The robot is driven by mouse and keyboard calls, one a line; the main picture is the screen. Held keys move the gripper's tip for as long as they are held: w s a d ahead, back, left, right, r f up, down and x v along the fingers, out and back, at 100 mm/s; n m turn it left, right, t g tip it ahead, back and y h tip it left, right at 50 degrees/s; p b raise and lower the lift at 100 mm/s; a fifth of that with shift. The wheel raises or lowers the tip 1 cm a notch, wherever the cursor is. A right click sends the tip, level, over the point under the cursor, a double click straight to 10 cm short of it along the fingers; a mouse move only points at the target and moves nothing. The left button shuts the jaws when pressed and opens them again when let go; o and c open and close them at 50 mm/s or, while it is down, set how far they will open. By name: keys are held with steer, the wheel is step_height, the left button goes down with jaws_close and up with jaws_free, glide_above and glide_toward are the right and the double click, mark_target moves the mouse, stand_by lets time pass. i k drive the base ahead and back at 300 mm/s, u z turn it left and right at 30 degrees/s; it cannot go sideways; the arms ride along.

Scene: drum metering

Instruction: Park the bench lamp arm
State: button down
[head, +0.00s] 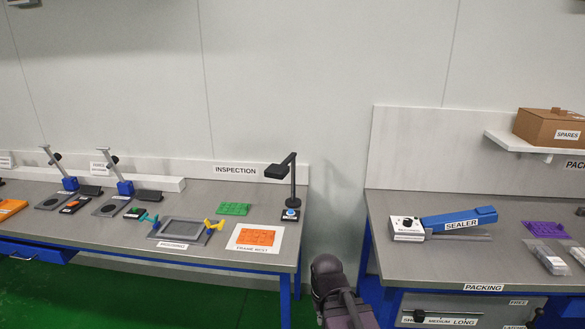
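The bench lamp (291,190) stands at the right end of the left bench, beside the INSPECTION sign. It is black, with an upright post on a base that has a blue spot on top. Its arm and flat head (281,171) reach out to the left from the top of the post, over the bench. A dark rounded part of my own arm shows at the bottom middle, in front of the gap between the benches. My gripper cannot be seen, and nothing touches the lamp.
An orange piece on a white FRAME NEST sheet (270,240), a green piece (234,209) and a grey frame fixture (181,229) lie left of the lamp. The right bench holds a blue sealer (459,219). A floor gap separates the benches.

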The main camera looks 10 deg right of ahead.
mark_target(274, 171)
steer(key=u, duration=0.05)
steer(key=i, duration=1)
